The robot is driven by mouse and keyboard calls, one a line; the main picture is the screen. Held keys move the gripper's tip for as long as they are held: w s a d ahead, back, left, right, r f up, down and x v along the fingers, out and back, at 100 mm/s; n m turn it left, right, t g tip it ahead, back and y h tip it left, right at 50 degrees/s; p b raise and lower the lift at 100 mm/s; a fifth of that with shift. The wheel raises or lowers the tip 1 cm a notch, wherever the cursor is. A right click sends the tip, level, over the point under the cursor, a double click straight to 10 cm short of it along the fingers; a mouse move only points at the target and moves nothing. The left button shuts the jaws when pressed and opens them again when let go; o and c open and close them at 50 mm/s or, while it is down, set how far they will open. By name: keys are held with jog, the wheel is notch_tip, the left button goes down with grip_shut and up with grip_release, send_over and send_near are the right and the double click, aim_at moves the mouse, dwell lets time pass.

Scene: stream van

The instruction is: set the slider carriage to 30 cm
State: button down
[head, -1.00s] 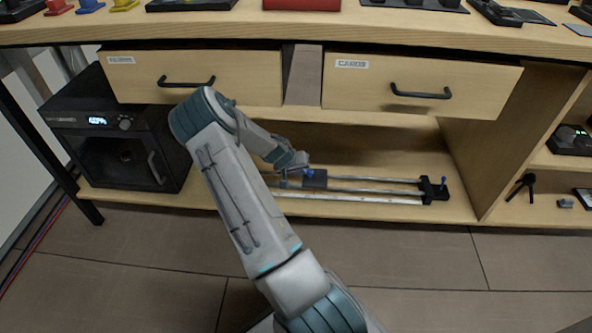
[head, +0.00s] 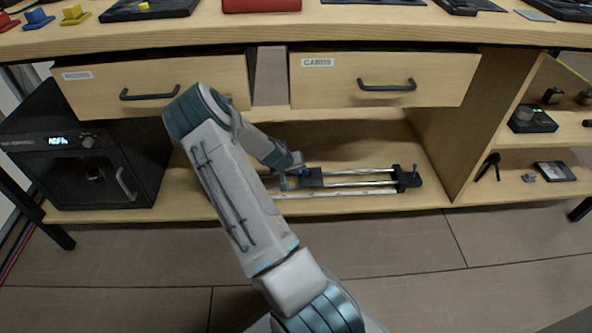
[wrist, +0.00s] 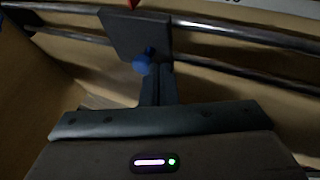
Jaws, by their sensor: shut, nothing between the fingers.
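The slider carriage (head: 311,178) is a dark block on two metal rails (head: 350,184), on the low shelf under the drawers. In the wrist view the carriage (wrist: 130,32) is a dark plate with a blue knob (wrist: 142,65). A red tip (wrist: 135,3) shows at its top edge, beside a pale scale strip (wrist: 250,4); the reading is cut off. My gripper (wrist: 155,80) is shut and empty, its fingers right at the blue knob; I cannot tell whether they touch. In the head view my forearm hides the rails' left part.
A black end block (head: 406,179) closes the rails at the right. The CARDS drawer (head: 385,80) and another drawer (head: 150,92) hang above. A black oven-like box (head: 85,150) stands at the left, a shelf divider (head: 470,140) at the right. Bare floor lies in front.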

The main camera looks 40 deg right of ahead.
jog(key=w+a+f+p+v, duration=0.1)
jog(key=p+v, duration=0.3)
jog(key=v, duration=0.8)
jog(key=shift+w+a, duration=0.5)
jog(key=shift+a, duration=0.25)
jog(key=shift+s+f, duration=0.1)
